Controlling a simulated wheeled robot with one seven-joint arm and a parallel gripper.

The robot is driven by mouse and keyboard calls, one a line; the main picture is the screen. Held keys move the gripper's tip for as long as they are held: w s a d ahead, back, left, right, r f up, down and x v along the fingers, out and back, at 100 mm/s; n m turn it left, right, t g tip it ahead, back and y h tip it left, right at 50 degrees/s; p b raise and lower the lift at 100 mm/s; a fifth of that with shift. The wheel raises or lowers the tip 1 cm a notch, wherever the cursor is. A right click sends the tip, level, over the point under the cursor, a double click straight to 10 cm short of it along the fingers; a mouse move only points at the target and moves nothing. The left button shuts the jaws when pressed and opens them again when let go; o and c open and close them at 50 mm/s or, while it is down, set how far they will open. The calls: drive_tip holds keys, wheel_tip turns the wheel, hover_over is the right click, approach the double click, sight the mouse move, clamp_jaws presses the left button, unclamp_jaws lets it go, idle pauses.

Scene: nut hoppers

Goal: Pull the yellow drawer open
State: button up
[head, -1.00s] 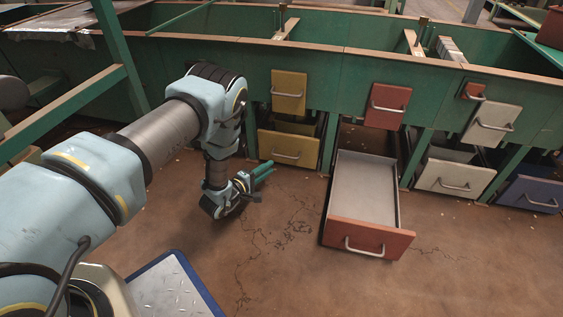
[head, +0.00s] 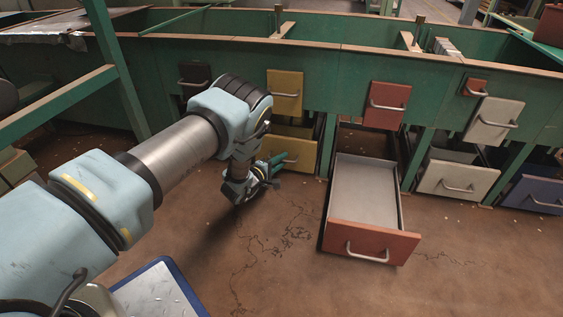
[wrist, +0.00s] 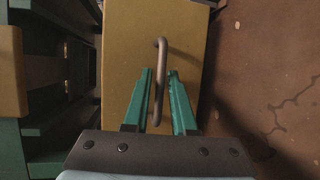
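The yellow drawer (head: 299,148) is in the lower row in the head view, below a yellow panel with its own handle. My arm hides its left part. In the wrist view its yellow front (wrist: 195,35) fills the middle, with a grey bar handle (wrist: 161,50). My gripper (head: 283,158) is at the drawer front. In the wrist view its two green fingers (wrist: 161,72) are apart, one on each side of the handle, with gaps visible. Whether the fingertips touch the drawer front I cannot tell.
A red drawer (head: 370,240) stands pulled out, empty, to the right of the yellow one. The brown floor (head: 280,270) in front of the yellow drawer is clear.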

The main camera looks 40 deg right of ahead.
clamp_jaws()
idle(1.3)
